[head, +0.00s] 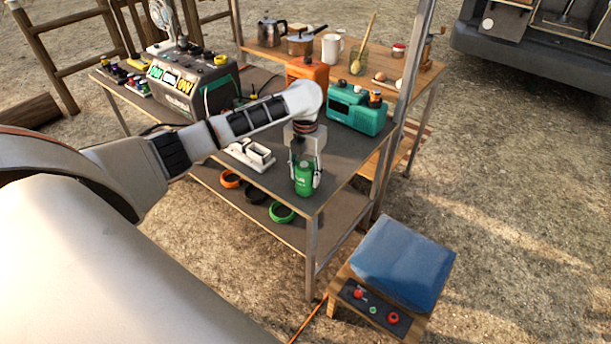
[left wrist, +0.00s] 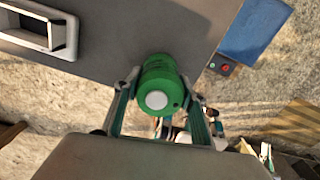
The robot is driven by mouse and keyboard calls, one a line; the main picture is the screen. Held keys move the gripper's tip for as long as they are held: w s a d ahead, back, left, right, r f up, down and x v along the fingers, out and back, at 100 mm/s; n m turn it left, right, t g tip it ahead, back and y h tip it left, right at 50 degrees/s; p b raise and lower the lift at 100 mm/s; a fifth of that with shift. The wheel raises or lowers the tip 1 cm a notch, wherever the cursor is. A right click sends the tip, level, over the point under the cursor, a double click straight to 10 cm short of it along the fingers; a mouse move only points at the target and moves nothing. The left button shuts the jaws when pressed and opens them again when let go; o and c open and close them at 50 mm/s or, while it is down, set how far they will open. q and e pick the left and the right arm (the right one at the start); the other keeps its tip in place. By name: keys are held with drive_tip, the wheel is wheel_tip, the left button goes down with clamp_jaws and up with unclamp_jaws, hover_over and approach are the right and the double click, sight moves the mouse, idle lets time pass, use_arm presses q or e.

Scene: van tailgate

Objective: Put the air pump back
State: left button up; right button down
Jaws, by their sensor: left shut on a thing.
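A green cylinder (head: 304,180), which looks like the air pump, is upright at the near corner of the grey worktable (head: 290,205). My left gripper (head: 304,172) is shut on it, one finger on each side. In the left wrist view the green pump (left wrist: 162,82) sits between the fingers, with a pale round face towards the camera. I cannot tell if it touches the table. A white holder (head: 250,153) with a rectangular opening stands on the worktable to the left; it also shows in the left wrist view (left wrist: 40,28). My right gripper is not in view.
A teal box (head: 357,110) and an orange box (head: 307,72) stand behind the pump. A grey device (head: 190,82) stands at the back left. Rings, including a green one (head: 281,212), are on the lower shelf. A blue cushion (head: 402,262) is on a stool at right.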

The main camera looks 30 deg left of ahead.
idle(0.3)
use_arm(q)
drive_tip(key=o, duration=1.3)
drive_tip(key=shift+f, duration=0.15)
drive_tip(key=shift+o, duration=0.8)
wheel_tip(320, 180, up, 12)
drive_tip(key=p, duration=0.3)
drive_tip(key=shift+r, duration=0.25)
drive_tip(key=shift+s+f, duration=0.1)
